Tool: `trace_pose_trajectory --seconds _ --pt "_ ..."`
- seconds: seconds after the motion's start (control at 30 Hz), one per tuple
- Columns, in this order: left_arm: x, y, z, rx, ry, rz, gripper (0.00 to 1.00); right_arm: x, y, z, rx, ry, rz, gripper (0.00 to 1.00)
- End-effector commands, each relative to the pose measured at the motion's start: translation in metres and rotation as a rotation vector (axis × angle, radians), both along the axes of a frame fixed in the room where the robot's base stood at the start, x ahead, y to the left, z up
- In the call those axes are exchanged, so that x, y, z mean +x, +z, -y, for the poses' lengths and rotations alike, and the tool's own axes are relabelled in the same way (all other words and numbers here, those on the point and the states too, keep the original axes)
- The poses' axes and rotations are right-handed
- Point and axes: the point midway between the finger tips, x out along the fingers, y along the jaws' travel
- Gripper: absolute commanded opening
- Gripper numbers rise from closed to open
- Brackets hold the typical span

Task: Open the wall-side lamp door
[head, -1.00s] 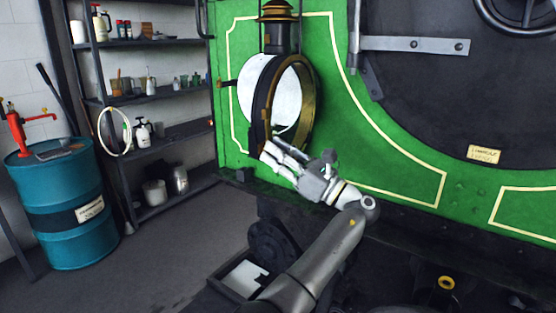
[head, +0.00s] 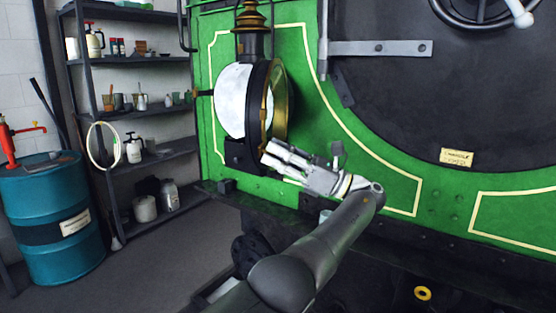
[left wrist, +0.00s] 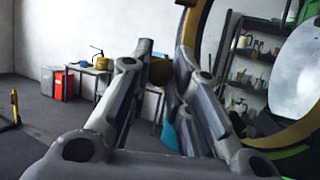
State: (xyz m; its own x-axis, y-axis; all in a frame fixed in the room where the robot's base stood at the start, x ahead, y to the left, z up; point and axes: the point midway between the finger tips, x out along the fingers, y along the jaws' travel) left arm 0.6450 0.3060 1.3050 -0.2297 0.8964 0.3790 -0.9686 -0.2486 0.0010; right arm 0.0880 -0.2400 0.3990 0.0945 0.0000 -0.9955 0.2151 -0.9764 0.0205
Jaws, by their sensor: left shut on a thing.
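The lamp (head: 253,45) is fixed to the green front plate, with a black body and a stepped brass top. A pale round disc (head: 233,100) faces left on it. The lamp door (head: 279,95), a brass-rimmed ring, stands at its right side, seen at a steep angle. My left gripper (head: 268,153) is at the door's lower edge, fingers together; the exact contact is hard to see. In the left wrist view the fingers (left wrist: 162,75) run forward, and the brass rim and pale disc show at the right. My right gripper is out of view.
The green plate (head: 315,125) and the big dark round door (head: 450,90) rise right of my arm. Shelves (head: 150,150) with bottles and a blue drum (head: 50,215) stand at left. Open floor (head: 165,250) lies between the drum and the locomotive.

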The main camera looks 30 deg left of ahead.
Motion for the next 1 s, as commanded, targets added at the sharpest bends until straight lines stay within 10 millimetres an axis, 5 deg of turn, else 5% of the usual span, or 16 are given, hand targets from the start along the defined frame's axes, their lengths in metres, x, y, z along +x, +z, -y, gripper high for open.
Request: trace_pose_trajectory --seconds 0.67,0.7,0.8,1.0 --pt "-0.002 0.009 -0.001 0.014 0.018 0.007 0.00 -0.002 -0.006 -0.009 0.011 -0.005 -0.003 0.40" --pt "-0.002 0.009 -0.001 0.014 0.018 0.007 0.20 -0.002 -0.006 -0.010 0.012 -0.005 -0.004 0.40" --pt "-0.002 0.008 -0.001 0.013 0.019 0.007 0.33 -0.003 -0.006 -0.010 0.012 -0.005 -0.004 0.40" --pt "-0.002 0.005 -0.001 0.009 0.021 0.003 0.42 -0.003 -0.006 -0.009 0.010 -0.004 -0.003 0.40"
